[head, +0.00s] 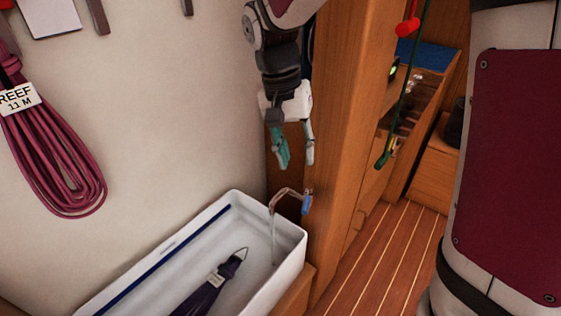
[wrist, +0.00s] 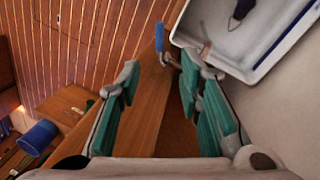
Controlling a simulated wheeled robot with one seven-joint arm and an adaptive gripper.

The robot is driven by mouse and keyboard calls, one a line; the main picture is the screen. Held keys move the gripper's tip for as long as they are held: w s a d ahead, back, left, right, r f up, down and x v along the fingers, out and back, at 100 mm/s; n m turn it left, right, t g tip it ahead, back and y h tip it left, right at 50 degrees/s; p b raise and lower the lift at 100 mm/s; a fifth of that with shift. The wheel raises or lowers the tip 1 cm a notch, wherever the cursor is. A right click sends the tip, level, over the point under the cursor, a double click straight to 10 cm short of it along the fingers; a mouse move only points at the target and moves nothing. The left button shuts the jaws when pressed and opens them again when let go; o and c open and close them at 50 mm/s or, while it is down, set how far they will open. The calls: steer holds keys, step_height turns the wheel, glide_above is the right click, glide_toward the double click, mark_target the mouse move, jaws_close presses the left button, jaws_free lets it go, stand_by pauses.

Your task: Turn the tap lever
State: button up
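The tap (head: 284,193) is a thin curved metal spout on the wooden panel, reaching over the white basin (head: 297,236). Its blue lever (head: 307,204) hangs at the right of the spout's base. What looks like a thin stream of water falls from the spout into the basin. My gripper (head: 296,162) points down above the tap, open and empty, apart from the lever. In the wrist view the blue lever (wrist: 159,38) shows beyond the gap between the teal-padded fingers (wrist: 160,75), with part of the tap beside it.
A maroon coil (head: 50,145) labelled REEF 11 M hangs on the left wall. A wooden post (head: 345,120) stands right beside my gripper. Open plank floor (head: 375,265) lies to the right.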

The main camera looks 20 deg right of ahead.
mark_target(306, 202)
steer(key=f+b, duration=0.1)
steer(key=f, duration=0.3)
steer(key=s+d+f+b, duration=0.1)
steer(key=f, duration=0.3)
steer(key=d+f+b, duration=0.1)
steer(key=f, duration=0.3)
steer(key=shift+s+d+f, duration=0.1)
steer(key=shift+s+f, duration=0.05)
steer(key=shift+f, duration=0.1)
jaws_close()
